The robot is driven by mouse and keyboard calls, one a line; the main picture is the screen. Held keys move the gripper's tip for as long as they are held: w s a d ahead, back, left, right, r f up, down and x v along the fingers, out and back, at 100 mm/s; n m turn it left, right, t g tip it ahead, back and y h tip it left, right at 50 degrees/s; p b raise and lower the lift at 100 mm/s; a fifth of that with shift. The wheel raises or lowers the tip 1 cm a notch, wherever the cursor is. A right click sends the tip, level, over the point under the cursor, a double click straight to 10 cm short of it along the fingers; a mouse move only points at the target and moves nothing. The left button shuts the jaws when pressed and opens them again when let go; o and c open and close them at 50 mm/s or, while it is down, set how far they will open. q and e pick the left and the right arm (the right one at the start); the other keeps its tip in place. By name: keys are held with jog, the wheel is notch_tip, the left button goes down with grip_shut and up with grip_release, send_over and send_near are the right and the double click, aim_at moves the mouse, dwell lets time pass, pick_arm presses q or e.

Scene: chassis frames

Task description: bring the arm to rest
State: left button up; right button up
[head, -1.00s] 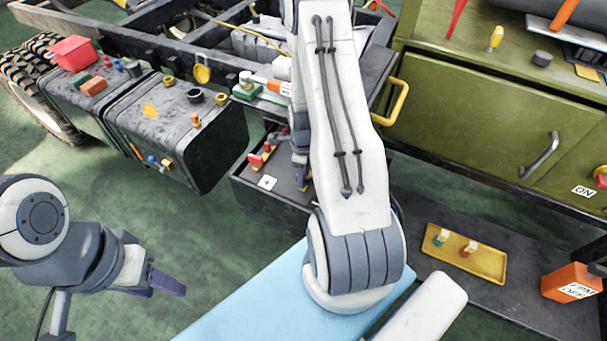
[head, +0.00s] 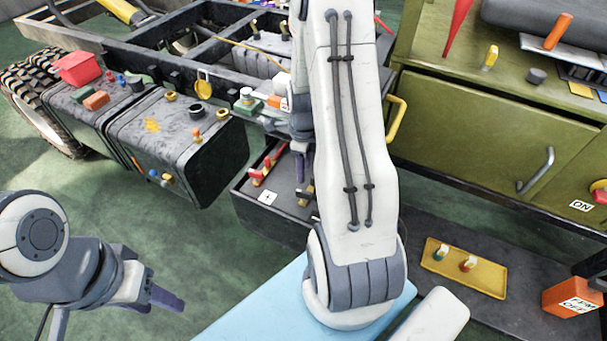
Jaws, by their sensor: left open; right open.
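My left gripper (head: 168,296) is at the lower left in the head view, over the green floor, open and empty, pointing right. My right arm (head: 358,150) is white and grey and fills the middle of the view. My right gripper (head: 301,172) shows only in part beside this arm, fingers down over the open dark drawer (head: 262,212). It is open, and I see nothing held in it. Part of it and part of the drawer's contents are hidden behind the arm.
A black chassis frame with a dark tank (head: 180,133) and a red bin (head: 78,68) stands at the left. A green cabinet (head: 480,120) is at the right. A yellow tray (head: 462,270) and an orange box (head: 572,297) lie on the low shelf. Floor beside my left gripper is clear.

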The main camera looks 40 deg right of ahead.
jog(key=shift+r, duration=0.15)
dwell(0.4)
jog(key=a+r+n+p, duration=0.2)
jog(key=a+r+n, duration=0.4)
jog(key=a+n, duration=0.25)
jog(key=a+r+n+p, duration=0.1)
jog(key=a+r+n, duration=0.6)
jog(key=a, duration=0.2)
jog(key=s+a+r+n+p, duration=0.1)
jog(key=s+a+r+n, duration=0.4)
jog(key=n, duration=0.5)
jog(key=s+a+r+n+y+p, duration=0.1)
jog(key=s+a+r+n, duration=0.3)
jog(key=s+a+n, duration=0.4)
jog(key=s+n+p, duration=0.1)
jog(key=s+n, duration=0.2)
jog(key=shift+s+a+r, duration=0.25)
jog(key=shift+a+r, duration=0.1)
